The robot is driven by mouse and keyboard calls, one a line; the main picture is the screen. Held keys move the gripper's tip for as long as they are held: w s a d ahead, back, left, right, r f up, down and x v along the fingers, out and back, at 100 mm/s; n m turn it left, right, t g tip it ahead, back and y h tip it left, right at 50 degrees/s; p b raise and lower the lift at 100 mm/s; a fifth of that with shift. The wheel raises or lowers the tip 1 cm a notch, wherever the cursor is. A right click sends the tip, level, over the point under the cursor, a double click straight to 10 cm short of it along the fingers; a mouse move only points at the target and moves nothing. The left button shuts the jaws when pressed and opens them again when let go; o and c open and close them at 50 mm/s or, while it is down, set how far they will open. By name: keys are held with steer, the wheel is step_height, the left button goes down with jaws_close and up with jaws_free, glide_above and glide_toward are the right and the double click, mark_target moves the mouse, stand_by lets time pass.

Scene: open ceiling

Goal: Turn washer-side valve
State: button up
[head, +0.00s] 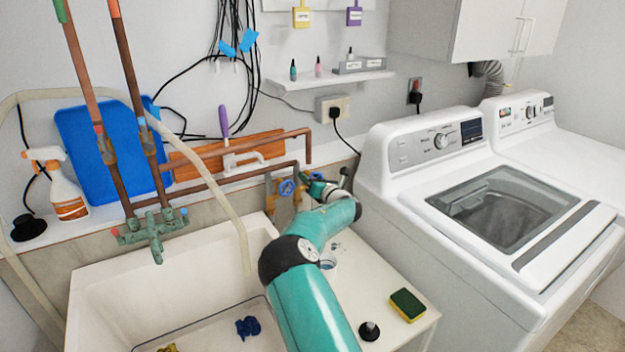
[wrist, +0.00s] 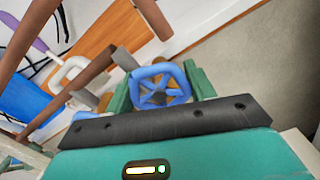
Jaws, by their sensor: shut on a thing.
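The washer-side valve has a blue spoked wheel (wrist: 160,85), seen in the wrist view between the two green fingers of my gripper (wrist: 161,91). The fingers are closed on the wheel's left and right sides. In the head view my gripper (head: 313,181) is at the pipes behind the counter, and it mostly hides this wheel. A second blue valve wheel (head: 286,187) shows just to its left, on brass-coloured fittings. A blue edge at the lower left of the wrist view (wrist: 87,115) seems to be that second wheel.
Copper pipes (head: 235,147) run along the wall above the valves. The sink (head: 90,285) is at left, and the washer (head: 440,160) stands at right.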

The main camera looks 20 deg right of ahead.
steer(key=m, duration=0.5)
steer(key=shift+r+m, duration=0.1)
steer(key=shift+m, duration=0.3)
steer(key=m, duration=0.5)
steer(key=shift+s, duration=0.1)
steer(key=m, duration=0.5)
steer(key=shift+m, duration=2.6)
steer(key=o, duration=1)
steer(key=shift+r, duration=0.1)
steer(key=shift+c, duration=0.2)
steer(key=s+d, duration=0.2)
steer(key=s, duration=1.1)
steer(key=shift+s+d, duration=0.25)
